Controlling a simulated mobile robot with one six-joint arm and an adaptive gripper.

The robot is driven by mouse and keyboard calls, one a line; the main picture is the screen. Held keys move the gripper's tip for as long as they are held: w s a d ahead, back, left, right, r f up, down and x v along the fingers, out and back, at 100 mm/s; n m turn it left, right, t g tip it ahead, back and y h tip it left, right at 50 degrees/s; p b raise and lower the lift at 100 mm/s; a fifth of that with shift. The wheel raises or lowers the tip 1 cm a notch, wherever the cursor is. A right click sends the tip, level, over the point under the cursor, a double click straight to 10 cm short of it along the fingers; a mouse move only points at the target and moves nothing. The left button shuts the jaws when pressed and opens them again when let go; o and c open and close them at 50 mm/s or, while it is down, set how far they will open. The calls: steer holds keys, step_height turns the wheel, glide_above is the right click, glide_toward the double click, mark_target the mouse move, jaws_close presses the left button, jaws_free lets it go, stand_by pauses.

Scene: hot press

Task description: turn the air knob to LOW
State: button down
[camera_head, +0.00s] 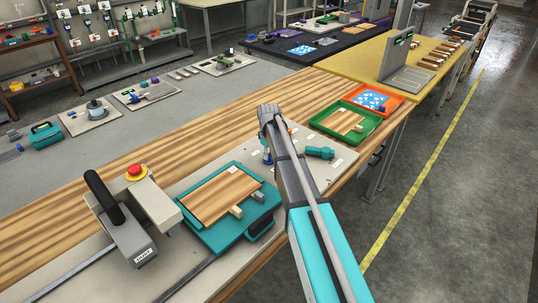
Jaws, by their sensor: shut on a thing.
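My arm reaches up from the bottom right and bends at the wrist over a pale grey panel (335,169) on the wooden bench. My gripper (267,148) points down at the panel, partly hidden by my arm. It is shut on a small blue part, which I take for the air knob (268,158). Most of the knob is hidden, and its setting cannot be read. A teal cylinder (320,152) lies on the panel to the right, apart from my gripper. Small white labels near it are too small to read.
A teal press base (215,232) carries a wooden board (222,195). To its left is a grey unit with a black handle (105,197) and a red button (136,170). Green (375,131) and orange (393,107) trays stand right of the panel. Open floor lies right.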

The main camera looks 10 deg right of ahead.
steer(key=c, duration=0.6)
jaws_free()
steer(key=shift+o, duration=0.2)
steer(key=shift+m, duration=0.3)
